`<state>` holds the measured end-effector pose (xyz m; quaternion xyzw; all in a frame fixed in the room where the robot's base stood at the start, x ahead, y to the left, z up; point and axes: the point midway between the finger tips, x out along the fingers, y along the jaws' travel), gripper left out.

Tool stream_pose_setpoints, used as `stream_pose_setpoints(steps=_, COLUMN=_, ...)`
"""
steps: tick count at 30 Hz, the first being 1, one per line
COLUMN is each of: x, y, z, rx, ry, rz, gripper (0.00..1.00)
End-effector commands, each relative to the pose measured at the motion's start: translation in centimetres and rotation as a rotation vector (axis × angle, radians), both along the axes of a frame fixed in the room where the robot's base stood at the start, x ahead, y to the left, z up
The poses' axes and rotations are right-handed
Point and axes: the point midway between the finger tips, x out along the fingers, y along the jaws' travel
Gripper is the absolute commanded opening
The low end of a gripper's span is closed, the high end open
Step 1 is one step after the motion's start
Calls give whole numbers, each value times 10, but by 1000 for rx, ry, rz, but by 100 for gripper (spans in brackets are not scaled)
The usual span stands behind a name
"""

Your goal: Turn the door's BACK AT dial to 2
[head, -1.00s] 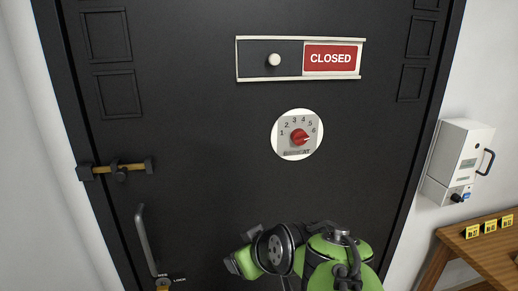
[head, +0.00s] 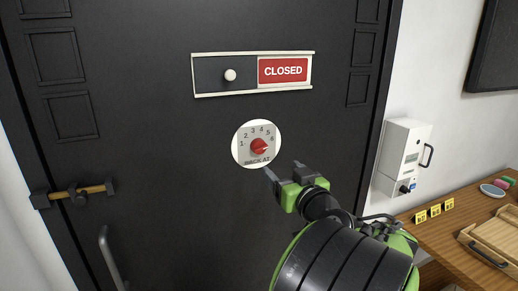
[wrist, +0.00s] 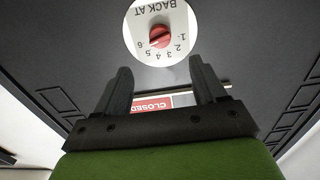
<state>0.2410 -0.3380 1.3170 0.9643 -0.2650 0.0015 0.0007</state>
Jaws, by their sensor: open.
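The BACK AT dial (head: 244,158) is a pale round plate on the black door, numbered 1 to 6, with a red knob (head: 259,146) at its centre. The knob's pointer appears to face 6. My gripper (head: 283,170) is open and empty, just below and right of the dial in the head view. In the wrist view the dial (wrist: 137,31) appears upside down, with its red knob (wrist: 160,37) beyond the gap between my open fingers (wrist: 160,70). The fingers look apart from the knob.
Above the dial is a sliding sign (head: 283,71) reading CLOSED, with a white knob. A bolt (head: 78,194) and a handle (head: 108,258) are at the door's left. A white wall box (head: 404,150) and a wooden table (head: 445,231) with a tray (head: 495,240) stand at right.

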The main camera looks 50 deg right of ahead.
Motion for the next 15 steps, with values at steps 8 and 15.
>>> stream_pose_setpoints(steps=8, x=63, y=-36, z=5, rx=4, ry=0, rz=6, gripper=70)
stream_pose_setpoints(steps=15, x=102, y=-59, z=3, rx=1, ry=2, rz=3, gripper=70)
